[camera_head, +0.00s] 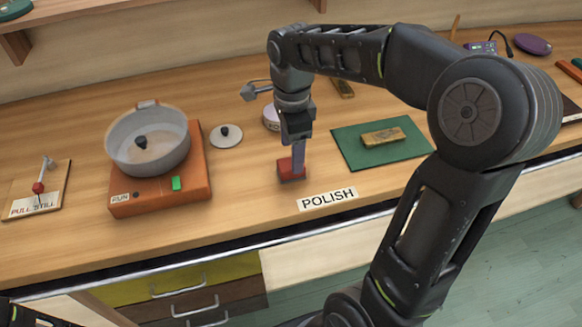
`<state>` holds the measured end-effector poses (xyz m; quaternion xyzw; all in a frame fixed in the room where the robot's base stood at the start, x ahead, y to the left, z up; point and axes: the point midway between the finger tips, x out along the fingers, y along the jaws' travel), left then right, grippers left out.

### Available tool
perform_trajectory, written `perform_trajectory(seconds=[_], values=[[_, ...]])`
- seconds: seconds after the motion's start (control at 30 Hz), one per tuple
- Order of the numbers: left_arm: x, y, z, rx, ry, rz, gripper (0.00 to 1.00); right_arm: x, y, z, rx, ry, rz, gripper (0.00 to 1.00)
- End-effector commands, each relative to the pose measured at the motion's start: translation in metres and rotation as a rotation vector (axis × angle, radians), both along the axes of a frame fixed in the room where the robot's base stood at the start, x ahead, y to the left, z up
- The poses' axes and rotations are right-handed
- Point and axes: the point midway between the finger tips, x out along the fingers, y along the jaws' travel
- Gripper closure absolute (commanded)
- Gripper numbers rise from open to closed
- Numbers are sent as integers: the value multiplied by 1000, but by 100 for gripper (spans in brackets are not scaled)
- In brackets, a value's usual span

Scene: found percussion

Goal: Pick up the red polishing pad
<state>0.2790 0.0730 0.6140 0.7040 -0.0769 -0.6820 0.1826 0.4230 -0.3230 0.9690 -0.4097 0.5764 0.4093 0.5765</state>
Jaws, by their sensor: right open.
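The red polishing pad (286,173), a small block, sits on the wooden counter just behind the POLISH label. My right gripper (298,160) reaches down to it from above, with its fingers pointing down. The right jaws are open. The fingertips are at the top of the pad and overlap its upper part in the picture; I cannot tell whether they touch it or stand on both sides of it. My left gripper does not show.
The POLISH label (327,198) lies in front of the pad. A green mat (348,148) with a brass-coloured block (382,137) lies to the right. A grey pot (178,150) stands on an orange base (200,190) to the left. A round lid (226,136) lies between.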

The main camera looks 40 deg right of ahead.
Motion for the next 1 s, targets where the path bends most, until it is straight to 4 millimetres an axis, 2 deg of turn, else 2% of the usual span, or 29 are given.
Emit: perform_trajectory(seconds=[0.23,0.5,0.6,1.0], values=[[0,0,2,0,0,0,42,0,0,-5,0,3,0,33],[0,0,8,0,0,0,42,0,2,-43,2,5,-1,33],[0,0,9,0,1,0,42,0,2,-51,1,2,0,33],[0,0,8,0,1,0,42,1,2,-52,0,1,0,33]])
